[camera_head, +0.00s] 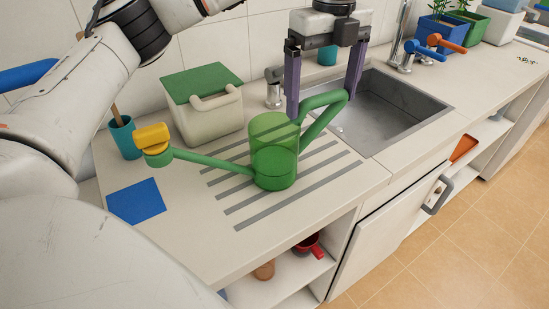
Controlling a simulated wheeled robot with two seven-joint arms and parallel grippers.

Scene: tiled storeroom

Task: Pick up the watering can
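The green watering can (273,165) stands upright on the grooved drainboard beside the sink. Its body is see-through. Contact with the handle cannot be made out. My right gripper is not in view.
A cream box with a green lid (206,108) stands behind the spout. A teal cup (125,139) and a blue mat (136,201) lie to the left. Planters (437,32) stand farther right.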

